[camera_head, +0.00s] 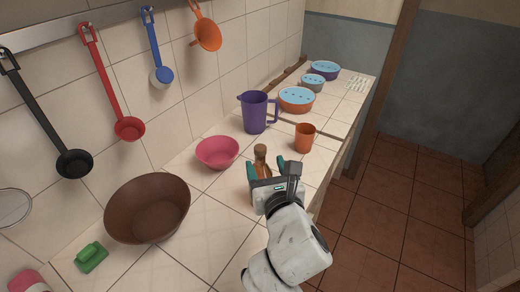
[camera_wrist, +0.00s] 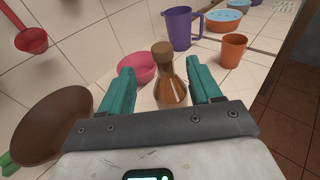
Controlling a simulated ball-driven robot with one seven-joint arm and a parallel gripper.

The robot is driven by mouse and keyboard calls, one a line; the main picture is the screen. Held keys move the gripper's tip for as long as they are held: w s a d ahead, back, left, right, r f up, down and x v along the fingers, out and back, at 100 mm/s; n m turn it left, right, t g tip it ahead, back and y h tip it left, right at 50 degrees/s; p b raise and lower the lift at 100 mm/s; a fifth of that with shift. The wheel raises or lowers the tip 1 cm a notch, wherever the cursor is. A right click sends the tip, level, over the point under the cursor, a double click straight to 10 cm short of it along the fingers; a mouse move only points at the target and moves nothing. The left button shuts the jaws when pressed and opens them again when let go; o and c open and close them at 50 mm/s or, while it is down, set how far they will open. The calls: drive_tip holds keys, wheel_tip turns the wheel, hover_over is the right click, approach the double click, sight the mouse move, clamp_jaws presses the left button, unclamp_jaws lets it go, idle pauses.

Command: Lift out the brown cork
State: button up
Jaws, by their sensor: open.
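The brown cork (camera_wrist: 162,50) tops a small brown glass bottle (camera_wrist: 170,88) that stands on the tiled counter. In the head view the cork (camera_head: 260,150) shows just beyond my gripper (camera_head: 266,166), and the gripper hides most of the bottle. In the wrist view my gripper (camera_wrist: 162,80) is open, with one teal finger on each side of the bottle. I see nothing held between the fingers. Whether a finger touches the glass I cannot tell.
A pink bowl (camera_head: 217,152) stands close left of the bottle, and a large brown bowl (camera_head: 148,208) is further left. A purple jug (camera_head: 256,112) and an orange cup (camera_head: 305,137) stand behind. Ladles hang on the wall. The counter's right edge (camera_head: 330,180) is near.

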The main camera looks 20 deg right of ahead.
sight(262, 152)
drive_tip(key=x, duration=0.2)
drive_tip(key=p+x, duration=0.1)
drive_tip(key=x, duration=0.1)
drive_tip(key=shift+w+d+r, duration=0.15)
drive_tip(key=shift+d+r, duration=0.05)
drive_tip(key=shift+r, duration=0.05)
drive_tip(key=shift+w+f, duration=0.15)
drive_tip(key=shift+w, duration=0.3)
drive_tip(key=c, duration=1.1)
drive_tip(key=shift+r, duration=0.6)
drive_tip(key=s+a+r, duration=0.2)
drive_tip(key=s+r, duration=1)
drive_tip(key=s, duration=0.2)
